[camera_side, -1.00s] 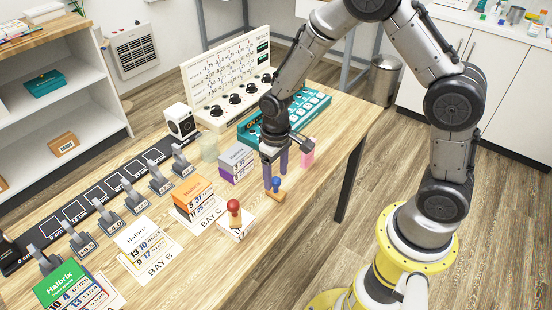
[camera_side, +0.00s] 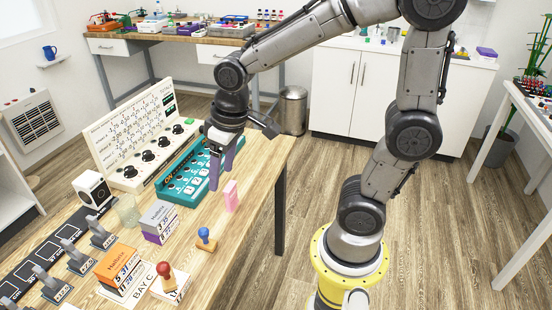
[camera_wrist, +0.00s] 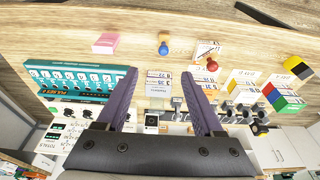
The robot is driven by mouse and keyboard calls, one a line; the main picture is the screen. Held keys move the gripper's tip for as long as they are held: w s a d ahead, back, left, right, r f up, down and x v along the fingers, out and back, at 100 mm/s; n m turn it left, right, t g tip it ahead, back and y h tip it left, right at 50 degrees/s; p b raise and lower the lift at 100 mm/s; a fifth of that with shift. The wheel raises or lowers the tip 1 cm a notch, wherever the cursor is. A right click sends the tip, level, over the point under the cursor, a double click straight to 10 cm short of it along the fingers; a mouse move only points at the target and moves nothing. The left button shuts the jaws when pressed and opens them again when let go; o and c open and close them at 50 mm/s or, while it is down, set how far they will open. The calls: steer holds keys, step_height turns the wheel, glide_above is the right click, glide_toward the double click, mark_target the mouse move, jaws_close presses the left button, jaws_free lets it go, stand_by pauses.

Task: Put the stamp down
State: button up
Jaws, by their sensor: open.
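A stamp with a blue knob and a tan wooden base (camera_side: 206,241) stands upright on the table near its front edge; it also shows in the wrist view (camera_wrist: 163,46). A second stamp with a red knob (camera_side: 166,273) stands upright on a white card or pad to its left; it too shows in the wrist view (camera_wrist: 212,66). My gripper (camera_side: 221,180) is above the table, behind and above the blue stamp and apart from it. Its two purple fingers are spread with nothing between them, as the wrist view (camera_wrist: 159,74) also shows.
A pink block (camera_side: 231,196) stands right of the blue stamp. A white-and-purple box (camera_side: 160,222) and an orange box (camera_side: 119,264) stand to the left. A teal keypad (camera_side: 186,172) and a white knob panel (camera_side: 130,140) are behind. Bare wood surrounds the blue stamp.

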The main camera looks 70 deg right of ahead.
steer(key=s+d+r+t, duration=0.1)
steer(key=s+r+t, duration=0.2)
steer(key=s, duration=0.9)
step_height(320, 180, up, 2)
steer(key=shift+s+r, duration=0.1)
steer(key=shift+s, duration=0.1)
stand_by(0.4)
